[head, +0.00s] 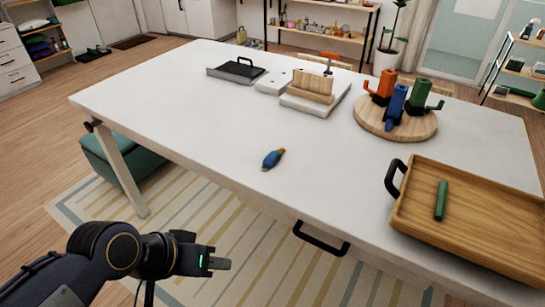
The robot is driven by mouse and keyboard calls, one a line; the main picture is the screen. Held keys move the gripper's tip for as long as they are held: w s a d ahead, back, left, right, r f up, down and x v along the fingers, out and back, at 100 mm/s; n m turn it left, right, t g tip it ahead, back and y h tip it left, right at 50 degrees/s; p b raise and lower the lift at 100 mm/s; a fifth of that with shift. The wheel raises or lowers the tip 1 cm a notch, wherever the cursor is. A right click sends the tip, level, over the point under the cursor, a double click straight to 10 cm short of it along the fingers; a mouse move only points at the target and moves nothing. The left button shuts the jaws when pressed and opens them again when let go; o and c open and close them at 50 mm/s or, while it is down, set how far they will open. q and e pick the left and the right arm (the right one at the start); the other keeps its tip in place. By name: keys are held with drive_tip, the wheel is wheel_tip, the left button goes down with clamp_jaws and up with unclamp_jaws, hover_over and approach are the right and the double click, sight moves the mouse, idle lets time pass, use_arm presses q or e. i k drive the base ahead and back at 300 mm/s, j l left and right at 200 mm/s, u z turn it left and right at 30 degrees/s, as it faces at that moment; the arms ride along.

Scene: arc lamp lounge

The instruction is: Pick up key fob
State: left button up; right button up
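A small blue object with a tan tip (272,159), which looks like the key fob, lies near the front edge of the white table (200,130). It is too small to make out in detail. My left gripper (218,263) is in front of the table, below and to the left of the blue object and well apart from it. Nothing shows held in it, and its finger gap cannot be made out. My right gripper is out of view.
A wooden tray (480,222) with a black handle holds a green cylinder (441,200) at the right. A round wooden board (368,123) bears orange, blue and green items. A dark flat case (236,71) and white blocks stand at the back. The table around the blue object is clear.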

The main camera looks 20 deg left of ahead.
sight(271, 158)
drive_tip(key=i+j+z, duration=0.1)
drive_tip(key=j, duration=0.5)
drive_tip(key=i+j+z, duration=0.15)
drive_tip(key=j, duration=0.45)
drive_tip(key=i+j+z, duration=0.1)
drive_tip(key=i+j, duration=0.15)
drive_tip(key=j, duration=0.35)
drive_tip(key=i+j+z, duration=0.15)
drive_tip(key=j, duration=0.5)
drive_tip(key=j+z, duration=0.1)
drive_tip(key=j, duration=0.5)
drive_tip(key=i, duration=0.05)
